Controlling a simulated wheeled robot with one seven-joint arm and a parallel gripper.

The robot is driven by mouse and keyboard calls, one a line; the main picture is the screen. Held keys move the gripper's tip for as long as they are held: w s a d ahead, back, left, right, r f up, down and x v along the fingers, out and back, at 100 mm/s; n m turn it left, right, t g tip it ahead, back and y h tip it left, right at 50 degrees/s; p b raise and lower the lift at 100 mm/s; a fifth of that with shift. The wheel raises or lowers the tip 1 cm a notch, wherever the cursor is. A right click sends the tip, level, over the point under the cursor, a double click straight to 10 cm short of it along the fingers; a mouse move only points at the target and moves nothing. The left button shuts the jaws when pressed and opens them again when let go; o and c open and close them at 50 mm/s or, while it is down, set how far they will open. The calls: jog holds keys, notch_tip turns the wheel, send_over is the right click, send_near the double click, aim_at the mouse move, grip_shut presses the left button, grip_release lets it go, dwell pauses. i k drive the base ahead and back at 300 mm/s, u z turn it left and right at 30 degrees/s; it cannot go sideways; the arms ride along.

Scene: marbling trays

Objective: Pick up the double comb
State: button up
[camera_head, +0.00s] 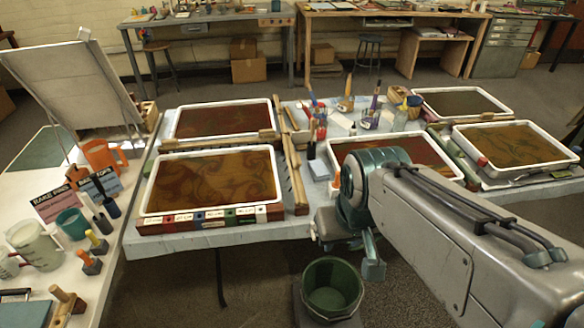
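I cannot tell for sure which piece is the double comb. One candidate is a wooden bar (222,140) lying across the gap between the two left marbling trays. Long wooden strips (293,172) also lie along the right side of those trays. My arm reaches in from the lower right. My gripper (372,262) appears as teal and grey parts in front of the table's near edge, above and right of the green bucket. Its fingers are not clear, so I cannot see whether it is open or what it may hold.
The front left tray (148,196) and back left tray (173,122) hold swirled colour. My arm covers part of the middle tray (333,146). A green bucket (331,288) stands below the table edge. Jars with brushes (370,118) stand behind. A cluttered side table (112,240) is at left.

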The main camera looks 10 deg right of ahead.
aim_at(294, 162)
jog(key=k, duration=1.25)
jog(key=u, duration=1.25)
jog(key=i, duration=1.85)
jog(key=z, duration=2.3)
jog(key=i, duration=0.5)
jog(key=z, duration=0.1)
